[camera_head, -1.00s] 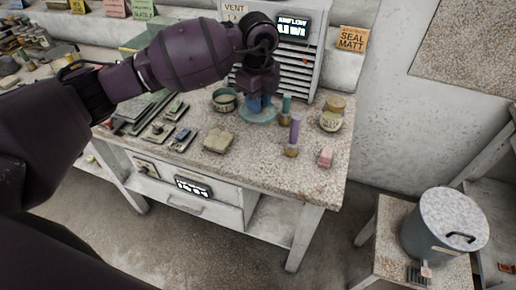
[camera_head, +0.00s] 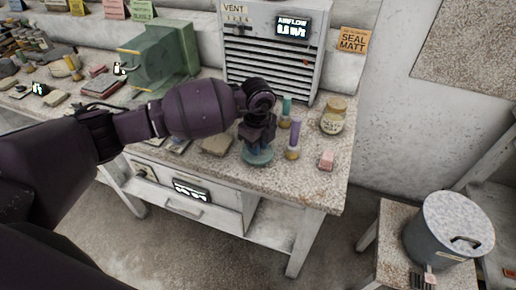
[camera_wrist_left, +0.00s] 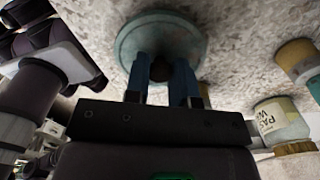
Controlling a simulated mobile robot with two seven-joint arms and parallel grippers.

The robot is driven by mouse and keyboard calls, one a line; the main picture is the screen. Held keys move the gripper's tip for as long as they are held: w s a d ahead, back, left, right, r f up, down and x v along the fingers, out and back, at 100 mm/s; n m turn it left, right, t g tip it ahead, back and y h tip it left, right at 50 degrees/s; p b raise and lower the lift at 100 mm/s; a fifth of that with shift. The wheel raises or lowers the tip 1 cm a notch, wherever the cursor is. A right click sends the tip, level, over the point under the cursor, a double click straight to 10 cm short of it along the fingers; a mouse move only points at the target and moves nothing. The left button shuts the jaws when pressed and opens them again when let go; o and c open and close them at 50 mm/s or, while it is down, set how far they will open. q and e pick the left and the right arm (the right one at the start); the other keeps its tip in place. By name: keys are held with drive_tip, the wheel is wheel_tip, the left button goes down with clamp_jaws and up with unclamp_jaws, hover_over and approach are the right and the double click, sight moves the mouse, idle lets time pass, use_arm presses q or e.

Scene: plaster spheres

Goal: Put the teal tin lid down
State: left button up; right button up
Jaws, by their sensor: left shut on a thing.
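The teal tin lid (camera_head: 260,158) is a round disc, low over or on the speckled bench top near its front edge. It also shows in the left wrist view (camera_wrist_left: 132,42), with a dark knob in its middle. My left gripper (camera_head: 258,148) is above the lid, its blue fingers shut on the knob; they show in the left wrist view (camera_wrist_left: 161,75). I cannot tell whether the lid touches the bench. My right gripper is not in view.
Teal-topped (camera_head: 286,110) and purple-topped (camera_head: 293,138) slim tools stand close right of the lid. A vent unit (camera_head: 268,50) stands behind.

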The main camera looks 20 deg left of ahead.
use_arm(q)
drive_tip(key=shift+f, duration=0.85)
drive_tip(key=shift+f, duration=0.1)
drive_tip(key=o, duration=0.9)
